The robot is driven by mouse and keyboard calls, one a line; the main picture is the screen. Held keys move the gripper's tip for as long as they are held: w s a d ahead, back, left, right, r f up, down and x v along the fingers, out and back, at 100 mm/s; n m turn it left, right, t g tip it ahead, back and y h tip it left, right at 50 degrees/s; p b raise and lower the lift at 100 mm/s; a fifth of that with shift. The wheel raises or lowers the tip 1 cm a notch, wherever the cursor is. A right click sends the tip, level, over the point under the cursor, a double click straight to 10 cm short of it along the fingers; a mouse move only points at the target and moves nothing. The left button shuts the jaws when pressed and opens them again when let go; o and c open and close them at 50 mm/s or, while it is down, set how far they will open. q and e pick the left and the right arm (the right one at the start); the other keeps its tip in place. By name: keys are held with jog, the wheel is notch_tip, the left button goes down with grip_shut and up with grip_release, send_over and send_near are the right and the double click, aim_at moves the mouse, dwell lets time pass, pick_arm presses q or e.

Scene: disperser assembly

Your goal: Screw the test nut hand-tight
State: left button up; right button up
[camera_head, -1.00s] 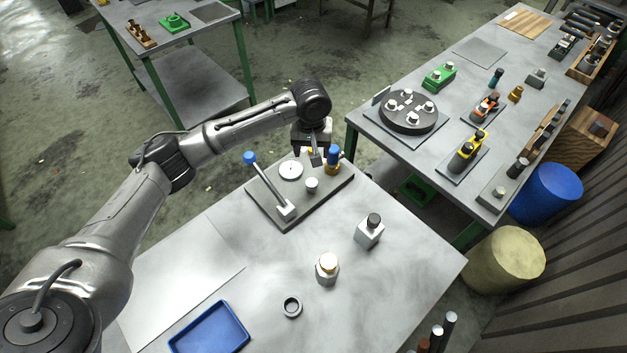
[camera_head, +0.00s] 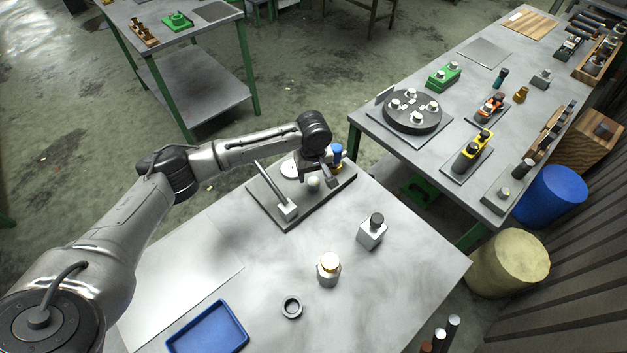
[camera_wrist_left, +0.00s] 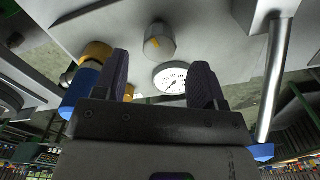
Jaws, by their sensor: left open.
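The test fixture (camera_head: 278,219) is a grey plate on the near table. It carries a round dial gauge (camera_wrist_left: 172,78), a lever (camera_head: 272,187) and a blue-and-brass fitting (camera_head: 337,155). A short silver cylinder with a yellow mark (camera_wrist_left: 159,43), which looks like the test nut, stands on the plate and also shows in the head view (camera_head: 313,183). My left gripper (camera_wrist_left: 160,66) is open and empty, its fingers pointing toward the cylinder and apart from it. In the head view the left gripper (camera_head: 327,177) hangs over the plate beside the cylinder and partly covers the gauge. My right gripper is not in view.
On the near table are a silver block with a dark cap (camera_head: 372,232), a brass-topped nut-like part (camera_head: 329,268), a dark ring (camera_head: 291,307) and a blue tray (camera_head: 208,328). A second table (camera_head: 455,120) with several parts stands at right.

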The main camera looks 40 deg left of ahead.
aim_at(314, 181)
pick_arm(q)
jog(key=shift+f, duration=1.85)
jog(key=shift+c, duration=0.2)
